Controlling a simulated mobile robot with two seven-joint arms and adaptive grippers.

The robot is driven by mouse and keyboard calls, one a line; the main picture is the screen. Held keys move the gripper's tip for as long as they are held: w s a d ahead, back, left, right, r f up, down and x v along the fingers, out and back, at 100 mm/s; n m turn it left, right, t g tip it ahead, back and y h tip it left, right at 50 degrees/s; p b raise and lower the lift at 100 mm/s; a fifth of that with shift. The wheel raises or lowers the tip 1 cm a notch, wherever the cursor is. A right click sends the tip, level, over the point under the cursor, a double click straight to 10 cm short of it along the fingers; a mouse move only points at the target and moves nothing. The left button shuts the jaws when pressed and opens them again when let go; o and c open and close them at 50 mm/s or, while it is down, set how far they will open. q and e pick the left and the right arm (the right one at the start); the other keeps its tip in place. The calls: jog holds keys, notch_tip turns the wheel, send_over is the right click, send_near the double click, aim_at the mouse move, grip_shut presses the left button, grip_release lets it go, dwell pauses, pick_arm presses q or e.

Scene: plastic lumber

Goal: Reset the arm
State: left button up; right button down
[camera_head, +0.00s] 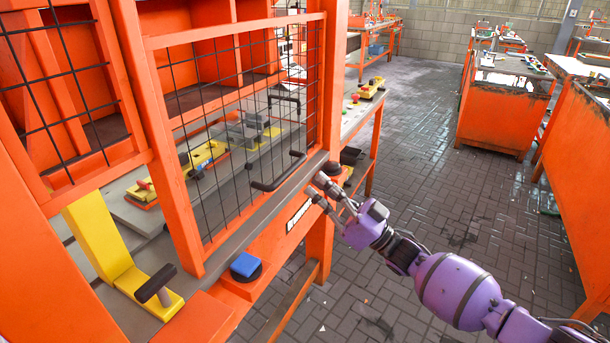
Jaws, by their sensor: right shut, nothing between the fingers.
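My right arm comes in from the lower right. Its gripper (322,189) is shut and empty in front of the orange workbench's front edge, just below the corner of the mesh door. I cannot tell whether its fingertips touch the bench. The orange mesh door (180,178) has a dark handle (278,174) on its lower right, up and left of the gripper. My left gripper is not in view.
A blue button (246,264) sits on the bench front at left. A yellow clamp-like device (136,284) stands on the bench. Other orange benches (500,119) stand at the right. The grey brick floor between is clear.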

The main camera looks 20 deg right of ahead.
jog(key=s+a+f+g+h, duration=0.1)
jog(key=s+a+f+h, duration=0.15)
jog(key=f+h, duration=0.75)
jog(key=s+a+f+m+g+h, duration=0.2)
jog(key=s+a+f+g, duration=0.15)
jog(key=s+f, duration=1)
jog(key=s+a+f+m+g+h, duration=0.15)
jog(key=s+f+g, duration=0.25)
jog(key=s+f, duration=0.9)
jog(key=s+a+f+m+g+h, duration=0.15)
jog(key=s+m+g, duration=0.25)
jog(key=s, duration=1.7)
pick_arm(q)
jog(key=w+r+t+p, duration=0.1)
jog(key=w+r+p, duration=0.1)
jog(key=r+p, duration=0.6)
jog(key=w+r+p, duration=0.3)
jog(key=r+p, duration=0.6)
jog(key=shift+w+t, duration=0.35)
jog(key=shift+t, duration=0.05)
pick_arm(e)
jog(key=w+r+t, duration=0.1)
jog(key=w+r, duration=0.2)
jog(key=r, duration=0.5)
jog(key=w+r+t, duration=0.1)
jog(key=w+r, duration=0.2)
jog(key=r, duration=0.5)
jog(key=shift+r+y, duration=0.2)
jog(key=shift+y, duration=0.1)
